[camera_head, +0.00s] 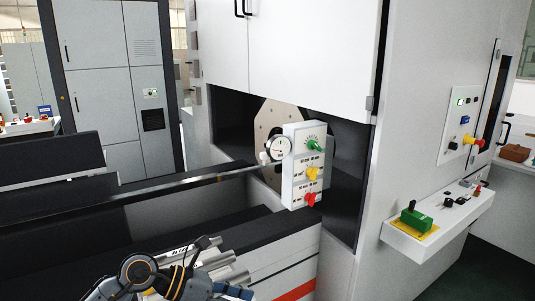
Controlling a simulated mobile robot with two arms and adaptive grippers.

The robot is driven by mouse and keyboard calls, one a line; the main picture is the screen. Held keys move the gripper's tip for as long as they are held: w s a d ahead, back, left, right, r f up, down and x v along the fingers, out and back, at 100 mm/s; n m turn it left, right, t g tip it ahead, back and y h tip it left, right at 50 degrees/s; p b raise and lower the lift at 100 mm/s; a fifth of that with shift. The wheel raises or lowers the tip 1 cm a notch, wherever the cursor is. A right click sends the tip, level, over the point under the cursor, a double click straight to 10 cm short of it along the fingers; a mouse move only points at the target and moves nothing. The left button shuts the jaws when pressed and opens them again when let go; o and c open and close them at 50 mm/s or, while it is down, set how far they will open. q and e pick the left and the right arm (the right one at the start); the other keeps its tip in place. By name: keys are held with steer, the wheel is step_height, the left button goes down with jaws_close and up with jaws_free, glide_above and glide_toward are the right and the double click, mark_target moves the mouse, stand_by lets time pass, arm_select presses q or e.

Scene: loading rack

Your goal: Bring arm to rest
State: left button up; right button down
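One of my arms (140,271) shows at the bottom edge, left of the middle, with dark joints, orange rings and cables. I cannot tell which arm it is. No gripper fingertips can be made out, and the lower part of the arm is cut off by the picture edge. Several silver cylindrical parts (222,260) show beside the arm; I cannot tell whether they belong to it.
A large white machine has a control box (303,167) with green, yellow and red knobs, and a dial gauge (277,149). A long dark rail (130,191) runs across the left. A ledge (432,222) with a green lever (415,218) juts out right. Grey cabinets (105,90) stand behind.

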arm_select(q)
steer(key=s+d+r+n+t+h, duration=0.1)
steer(key=d+r+n+t+h, duration=0.4)
steer(key=r, duration=0.3)
steer(key=w+a+r+n+t, duration=0.1)
steer(key=a+r+n+t, duration=0.35)
steer(key=n+t, duration=0.5)
steer(key=w+a+f+n+t+y, duration=0.2)
steer(key=a+f+n+t+y, duration=0.2)
steer(key=a+n+y, duration=0.85)
steer(key=s+a+f+n+g+y, duration=0.2)
steer(key=s+f+n+g+y, duration=0.1)
steer(key=f+n, duration=0.45)
steer(key=s+a+f+n+g+y, duration=0.3)
steer(key=f+n, duration=0.3)
steer(key=f, duration=0.2)
steer(key=s+f+n+g+h, duration=0.1)
steer(key=s+f+n+g, duration=0.2)
steer(key=s+f+g, duration=0.5)
steer(key=s+f+n+g+h, duration=0.1)
steer(key=s+f+n+g, duration=0.3)
steer(key=s, duration=0.9)
step_height(320, 180, down, 29)
steer(key=s+m, duration=0.2)
steer(key=s, duration=0.1)
steer(key=s+a+f+g, duration=0.1)
steer(key=s+f, duration=1.3)
steer(key=shift+s+a+y, duration=0.3)
steer(key=shift+a+y, duration=0.05)
steer(key=shift+a, duration=0.05)
